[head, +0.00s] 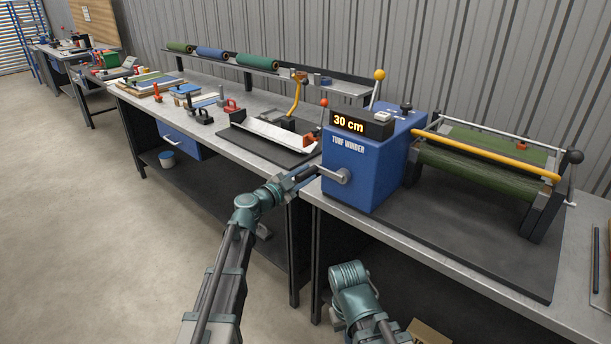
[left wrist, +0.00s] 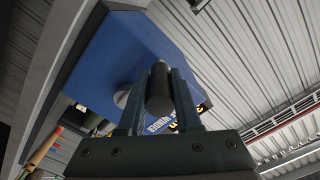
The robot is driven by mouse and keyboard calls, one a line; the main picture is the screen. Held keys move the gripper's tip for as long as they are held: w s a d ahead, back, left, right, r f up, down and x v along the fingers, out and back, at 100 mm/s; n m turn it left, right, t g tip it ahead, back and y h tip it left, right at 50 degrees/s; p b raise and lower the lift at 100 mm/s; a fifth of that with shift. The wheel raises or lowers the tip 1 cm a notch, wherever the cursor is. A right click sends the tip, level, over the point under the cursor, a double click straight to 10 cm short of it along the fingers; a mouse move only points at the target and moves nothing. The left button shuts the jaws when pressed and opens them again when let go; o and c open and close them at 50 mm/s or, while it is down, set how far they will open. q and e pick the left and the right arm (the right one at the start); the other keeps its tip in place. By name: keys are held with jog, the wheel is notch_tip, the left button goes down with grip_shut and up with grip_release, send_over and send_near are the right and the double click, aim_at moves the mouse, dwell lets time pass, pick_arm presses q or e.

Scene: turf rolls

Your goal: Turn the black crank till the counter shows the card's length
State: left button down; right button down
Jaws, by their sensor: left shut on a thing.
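The blue turf winder (head: 362,165) stands on the bench, with a counter (head: 362,124) on top that reads "30 cm". A grey crank arm (head: 343,175) sticks out of its left face. My left gripper (head: 312,172) is at the end of this crank. In the left wrist view the black crank handle (left wrist: 159,88) sits between the two fingers, which are shut on it. The blue housing shows behind it (left wrist: 125,55). I cannot make out a card with a length. My right arm shows low in the head view, but its gripper does not.
A green turf roll (head: 480,170) lies in the frame right of the winder, with a yellow bar (head: 485,155) across it. A tray with a white sheet (head: 275,135) lies to the left. Rolls lie on the rear shelf (head: 300,77). The floor at left is clear.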

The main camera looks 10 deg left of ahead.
pick_arm(q)
jog(key=c, duration=0.6)
grip_release()
jog(key=v, duration=1.4)
jog(key=shift+d, duration=0.1)
